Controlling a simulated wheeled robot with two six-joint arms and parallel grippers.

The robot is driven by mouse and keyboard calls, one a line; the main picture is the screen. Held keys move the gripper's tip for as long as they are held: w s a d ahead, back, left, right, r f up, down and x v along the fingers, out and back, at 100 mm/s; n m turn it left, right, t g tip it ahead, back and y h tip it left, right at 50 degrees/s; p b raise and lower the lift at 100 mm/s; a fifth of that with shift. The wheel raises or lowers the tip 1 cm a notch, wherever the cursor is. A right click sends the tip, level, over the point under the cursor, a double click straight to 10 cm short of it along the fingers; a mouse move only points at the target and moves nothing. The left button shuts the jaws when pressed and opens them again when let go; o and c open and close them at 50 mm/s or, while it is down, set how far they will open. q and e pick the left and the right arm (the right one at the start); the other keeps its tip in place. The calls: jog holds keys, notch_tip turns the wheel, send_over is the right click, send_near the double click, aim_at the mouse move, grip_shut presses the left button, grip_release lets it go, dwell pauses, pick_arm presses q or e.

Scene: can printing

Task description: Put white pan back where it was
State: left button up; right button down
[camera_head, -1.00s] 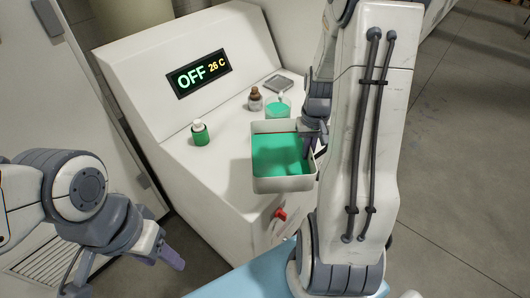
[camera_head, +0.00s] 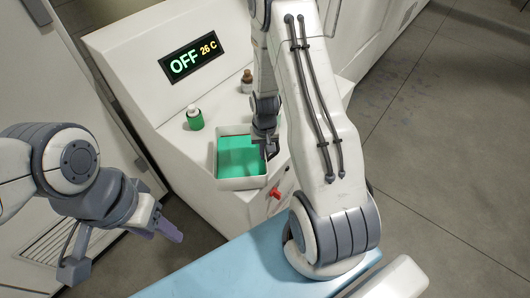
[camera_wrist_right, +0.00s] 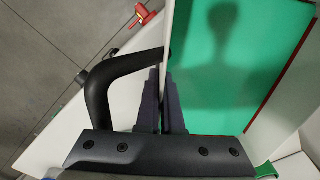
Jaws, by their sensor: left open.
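The white pan (camera_head: 243,184) is a rectangular tray with green liquid inside. In the head view it is at the front of the white machine's sloped top, over the front edge. My right gripper (camera_head: 266,148) is at its right wall. In the right wrist view the gripper's two fingers (camera_wrist_right: 165,105) close on either side of the pan's thin wall (camera_wrist_right: 166,30), with green liquid to the right. Whether the pan touches the machine is hard to tell. My left gripper (camera_head: 172,232) is open and empty at the lower left, apart from the pan.
The white machine (camera_head: 150,75) has a display reading OFF 26 C (camera_head: 190,57). A red valve (camera_head: 275,194) is on the machine's front. A blue surface (camera_head: 225,270) lies in front.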

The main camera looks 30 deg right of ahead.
jog(key=shift+f, duration=0.25)
jog(key=shift+f, duration=0.1)
jog(key=c, duration=1.5)
grip_release()
jog(key=shift+f, duration=0.1)
jog(key=o, duration=0.4)
jog(key=shift+o, duration=0.2)
